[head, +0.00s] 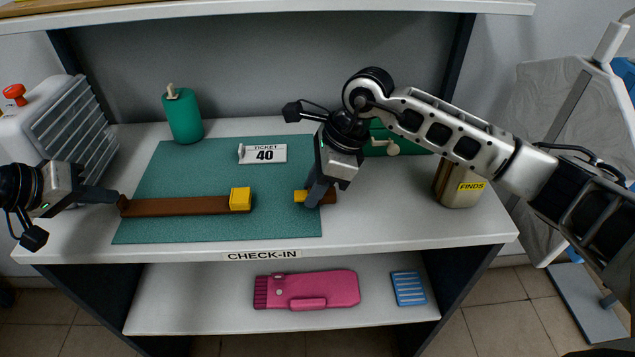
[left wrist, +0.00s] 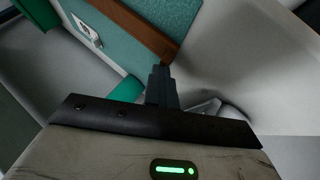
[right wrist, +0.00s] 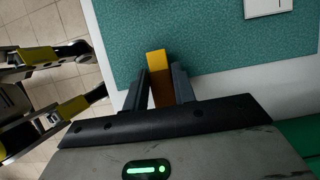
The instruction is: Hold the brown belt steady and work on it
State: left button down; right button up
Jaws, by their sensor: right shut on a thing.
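The brown belt (head: 180,206) lies across the green mat, with a yellow block (head: 241,198) at its right end. My left gripper (head: 118,198) is at the belt's left end. In the left wrist view its fingers (left wrist: 160,75) are close together, with the brown belt (left wrist: 145,35) running out from their tips. My right gripper (head: 312,197) is shut on a short yellow-and-brown piece (head: 299,196), apart from the belt, at the mat's right edge.
A ticket card marked 40 (head: 264,153) and a green cylinder (head: 183,116) stand behind the belt. A FINDS tin (head: 459,184) is at right; a grey ribbed machine (head: 75,125) is at left. A pink pouch (head: 307,290) and blue item (head: 408,288) lie on the lower shelf.

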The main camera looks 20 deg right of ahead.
jog(key=shift+w+a, duration=0.3)
jog(key=shift+a, duration=0.75)
jog(key=shift+w+a, duration=0.35)
jog(key=shift+a, duration=0.7)
jog(key=shift+w+a, duration=0.3)
jog(key=shift+a, duration=0.75)
jog(key=shift+w+a+f, duration=0.1)
jog(key=shift+w+a, duration=0.15)
jog(key=shift+a, duration=0.4)
jog(key=shift+w+a+f, duration=0.1)
jog(key=shift+w+a, duration=0.1)
jog(key=shift+a, duration=0.45)
jog(key=shift+d, duration=0.25)
dwell(3.3)
